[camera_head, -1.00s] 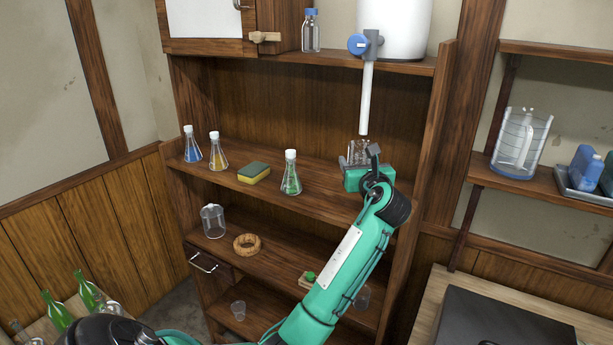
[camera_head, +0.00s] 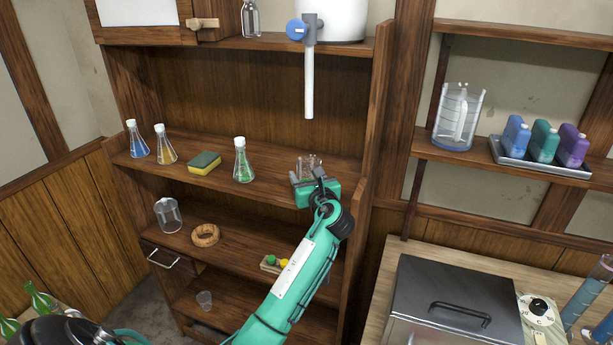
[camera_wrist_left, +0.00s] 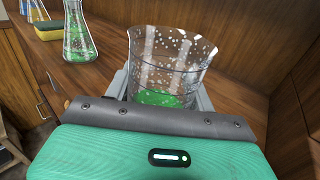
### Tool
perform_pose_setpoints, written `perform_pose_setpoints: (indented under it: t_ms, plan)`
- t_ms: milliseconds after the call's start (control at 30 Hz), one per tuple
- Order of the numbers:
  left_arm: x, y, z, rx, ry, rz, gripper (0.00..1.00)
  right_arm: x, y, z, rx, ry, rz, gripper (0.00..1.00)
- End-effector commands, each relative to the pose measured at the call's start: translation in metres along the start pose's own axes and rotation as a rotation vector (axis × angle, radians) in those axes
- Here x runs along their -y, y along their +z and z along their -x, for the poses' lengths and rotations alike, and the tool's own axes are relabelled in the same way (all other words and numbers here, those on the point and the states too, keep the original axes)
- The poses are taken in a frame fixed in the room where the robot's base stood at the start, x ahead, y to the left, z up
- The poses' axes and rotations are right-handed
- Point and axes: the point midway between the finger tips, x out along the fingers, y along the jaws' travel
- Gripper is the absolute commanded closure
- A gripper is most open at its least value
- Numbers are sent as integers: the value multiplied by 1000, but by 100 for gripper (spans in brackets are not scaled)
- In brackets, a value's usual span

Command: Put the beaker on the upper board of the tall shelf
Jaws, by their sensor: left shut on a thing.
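A clear glass beaker (camera_wrist_left: 165,65) with white specks on its wall and green at its bottom stands upright between the jaws of my left gripper. In the head view the beaker (camera_head: 308,165) is small and partly hidden behind the gripper. My left gripper (camera_head: 316,184) is shut on it at the right end of the tall shelf, in front of the board (camera_head: 215,177) that bears the flasks. Whether the beaker touches that board I cannot tell. The tall wooden shelf (camera_head: 230,100) has several boards. My right gripper is not in view.
A green flask (camera_head: 243,165), a sponge (camera_head: 204,163) and two more flasks stand left of the beaker. The shelf's right side wall (camera_head: 378,95) is close. The board between green flask and gripper is clear.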

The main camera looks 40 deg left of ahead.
Motion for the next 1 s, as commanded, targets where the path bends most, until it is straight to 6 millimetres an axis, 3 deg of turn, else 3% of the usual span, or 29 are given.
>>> perform_pose_setpoints:
  t_ms: [33, 133, 533, 1000]
  plan:
    - [0, -1, 0, 0, 0, -2, 43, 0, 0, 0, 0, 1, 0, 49]
    - [0, -1, 0, 0, 0, -1, 23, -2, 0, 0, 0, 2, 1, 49]
    - [0, -1, 6, -1, -1, 0, 23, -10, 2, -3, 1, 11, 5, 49]
    - [0, -2, 98, -1, -2, 2, 23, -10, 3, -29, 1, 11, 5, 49]
